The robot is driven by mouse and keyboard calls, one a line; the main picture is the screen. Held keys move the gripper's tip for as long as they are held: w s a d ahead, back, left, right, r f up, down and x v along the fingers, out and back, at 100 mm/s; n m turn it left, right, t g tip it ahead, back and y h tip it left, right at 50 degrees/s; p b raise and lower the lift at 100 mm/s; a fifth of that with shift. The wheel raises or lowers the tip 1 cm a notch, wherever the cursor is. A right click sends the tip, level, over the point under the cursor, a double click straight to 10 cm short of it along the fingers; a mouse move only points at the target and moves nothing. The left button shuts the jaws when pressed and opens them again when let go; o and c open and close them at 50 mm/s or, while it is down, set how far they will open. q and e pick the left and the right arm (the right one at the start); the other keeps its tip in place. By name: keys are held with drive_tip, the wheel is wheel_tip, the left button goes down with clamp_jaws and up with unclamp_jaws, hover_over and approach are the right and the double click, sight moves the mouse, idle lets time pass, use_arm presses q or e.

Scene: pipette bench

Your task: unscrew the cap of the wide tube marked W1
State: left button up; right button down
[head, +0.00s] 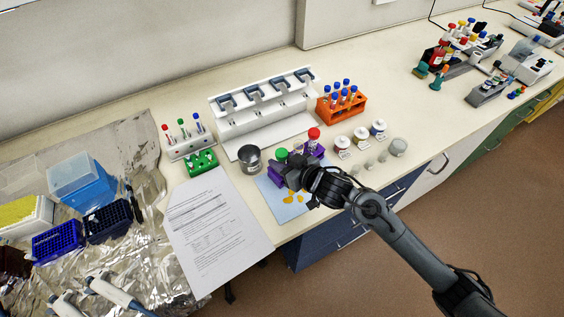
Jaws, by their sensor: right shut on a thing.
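A purple rack (277,184) stands on a light blue mat (282,207) at the middle of the bench. A green-capped wide tube (282,155) and a red-capped wide tube (314,134) stand at the rack. The W1 mark cannot be read, so I cannot tell which tube is W1. My right gripper (293,174) is low over the front of the rack, close to the green cap. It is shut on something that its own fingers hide. The gripper covers much of the rack. My left gripper is not in view.
A metal cup (250,158) and a green rack (201,162) stand to the left. Printed paper (212,235) lies in front. An orange tube rack (341,107) and small jars (342,144) stand to the right. A white pipette stand (262,118) is behind.

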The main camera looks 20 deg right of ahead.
drive_tip(key=shift+f, duration=0.1)
drive_tip(key=c, duration=0.8)
unclamp_jaws()
